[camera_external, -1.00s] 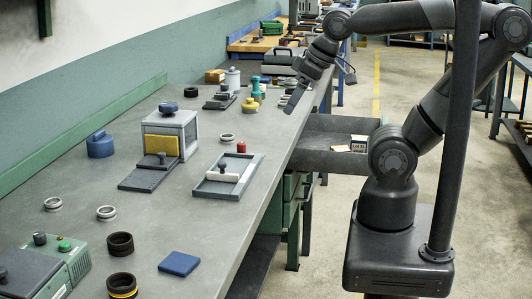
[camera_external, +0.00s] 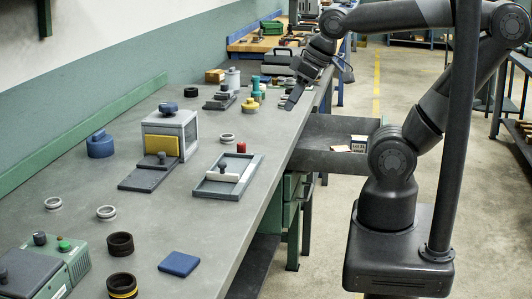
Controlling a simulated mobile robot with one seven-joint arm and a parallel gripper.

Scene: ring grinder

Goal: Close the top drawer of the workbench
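The top drawer (camera_external: 318,160) of the workbench (camera_external: 222,235) is pulled out to the right from under the bench top. It is grey, with small boxes (camera_external: 357,144) near its outer end. The drawer's far right end is partly hidden by my arm. My gripper (camera_external: 293,100) hangs above the right edge of the bench top, behind and above the drawer, pointing down and apart from it. The fingers are small and dark here, so I cannot tell whether they are open or shut.
Yellow and turquoise parts (camera_external: 251,104), a grey tray (camera_external: 227,176) and a grey box with a yellow front (camera_external: 170,134) stand on the bench. A blue pad (camera_external: 179,263) lies near its front edge. The floor right of the drawer is open apart from my base.

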